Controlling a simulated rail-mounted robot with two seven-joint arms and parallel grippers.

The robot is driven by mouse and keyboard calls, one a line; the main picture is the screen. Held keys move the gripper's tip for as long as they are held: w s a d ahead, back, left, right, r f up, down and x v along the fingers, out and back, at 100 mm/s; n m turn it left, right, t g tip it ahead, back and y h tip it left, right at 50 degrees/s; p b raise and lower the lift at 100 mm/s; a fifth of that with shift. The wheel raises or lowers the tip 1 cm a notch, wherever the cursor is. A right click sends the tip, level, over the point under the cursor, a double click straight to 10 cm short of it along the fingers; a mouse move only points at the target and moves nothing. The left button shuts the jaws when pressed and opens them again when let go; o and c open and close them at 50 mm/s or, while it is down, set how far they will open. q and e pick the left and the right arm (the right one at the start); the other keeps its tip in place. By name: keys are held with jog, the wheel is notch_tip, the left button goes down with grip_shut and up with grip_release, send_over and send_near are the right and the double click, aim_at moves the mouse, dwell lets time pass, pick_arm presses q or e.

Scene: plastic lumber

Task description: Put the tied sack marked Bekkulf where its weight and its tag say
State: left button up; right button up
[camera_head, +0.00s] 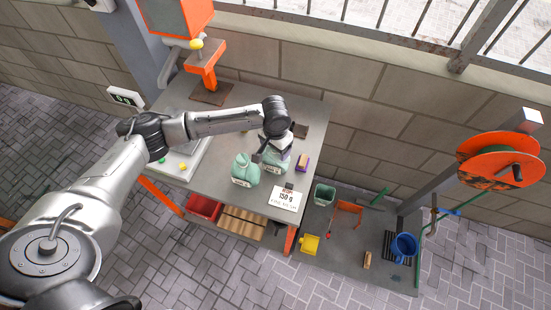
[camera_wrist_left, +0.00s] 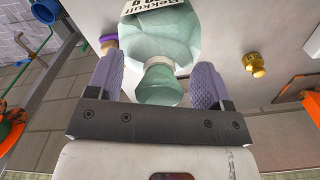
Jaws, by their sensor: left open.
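A green tied sack with a white label reading Bekkulf (camera_wrist_left: 165,45) fills the top of the left wrist view, its tied neck (camera_wrist_left: 160,85) between my gripper's fingers. My left gripper (camera_wrist_left: 162,88) is open, a finger on each side of the neck; I see no clear grip. In the head view my left gripper (camera_head: 270,148) is over the right one of two green labelled sacks (camera_head: 272,167), partly hiding it. The other green sack (camera_head: 245,170) stands just left. Their labels are too small to read there. A white card (camera_head: 286,198) reading 150 g is at the table's front edge.
A purple-based block (camera_head: 302,162) stands right of the sacks. A brass knob-like piece (camera_wrist_left: 255,65) stands apart in the wrist view. Below are a red bin (camera_head: 203,207), a green bin (camera_head: 325,193), a yellow object (camera_head: 310,244) and a blue bucket (camera_head: 404,246).

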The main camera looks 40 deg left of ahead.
pick_arm(q)
jog(key=shift+c, duration=0.2)
grip_shut()
dwell(0.4)
